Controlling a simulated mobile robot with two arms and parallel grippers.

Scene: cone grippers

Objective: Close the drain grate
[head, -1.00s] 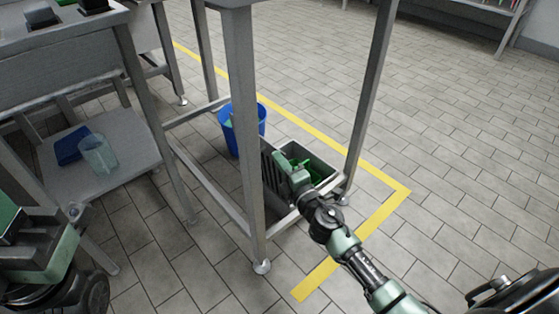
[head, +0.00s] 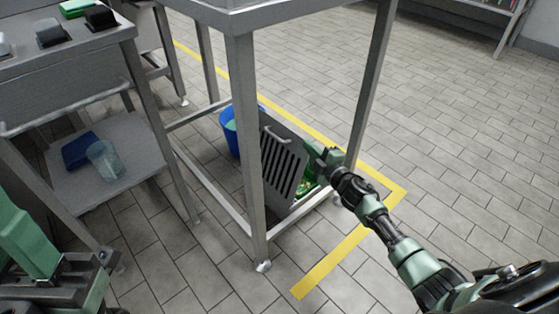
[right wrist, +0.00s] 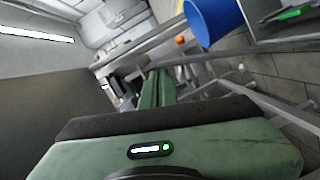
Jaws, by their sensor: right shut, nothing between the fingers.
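The drain grate (head: 277,173) is a grey slotted panel. It stands steeply tilted under the metal table, partly behind the table's front leg. The drain pit (head: 309,189) shows just right of it, with green bits inside; the grate and my arm hide much of it. My right gripper (head: 326,157) is shut and empty at the grate's right side, above the pit; I cannot tell whether it touches the grate. Its closed fingers (right wrist: 157,88) also show in the right wrist view. Green parts of my left arm show at the lower left; its fingertips do not show.
The table's front leg (head: 246,150) and low rails (head: 210,195) stand close around the drain. A blue bucket (head: 230,132) stands behind the grate. The tiled floor at right is clear.

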